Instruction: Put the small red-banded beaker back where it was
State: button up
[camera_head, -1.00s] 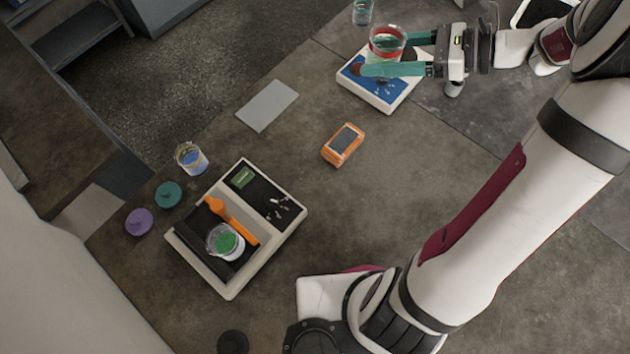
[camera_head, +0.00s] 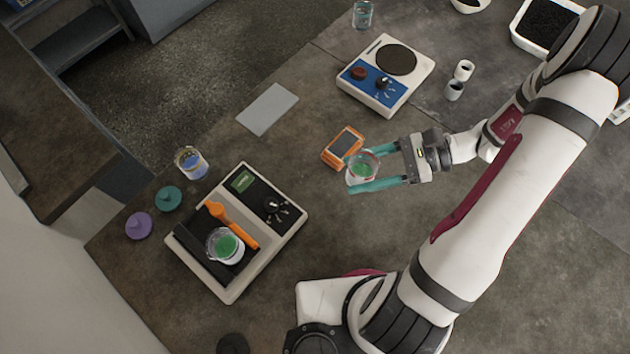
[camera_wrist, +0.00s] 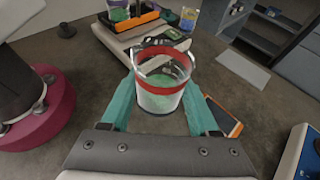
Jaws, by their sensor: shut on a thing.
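The small red-banded beaker (camera_head: 362,170) holds green contents and sits between the two teal fingers of my gripper (camera_head: 370,171). My gripper is shut on it and holds it upright beside the orange device in the middle of the bench. In the wrist view the beaker (camera_wrist: 161,82) shows its red band near the rim and green contents, with a finger on each side. I cannot tell how high it is above the bench.
A blue-fronted hot plate (camera_head: 387,75) stands at the back with a bare round top. A shaker (camera_head: 237,232) at left bears a green-filled beaker (camera_head: 225,244) and an orange clamp (camera_head: 233,222). An orange device (camera_head: 343,146) and grey pad (camera_head: 267,109) lie nearby. A blue-filled beaker (camera_head: 191,162) stands left.

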send_over(315, 189)
notch_tip(315, 189, down, 5)
jog(key=shift+d, duration=0.15)
jog(key=shift+f, duration=2.1)
jog(key=shift+f, duration=0.1)
jog(key=o, duration=1.4)
jog(key=shift+o, duration=0.2)
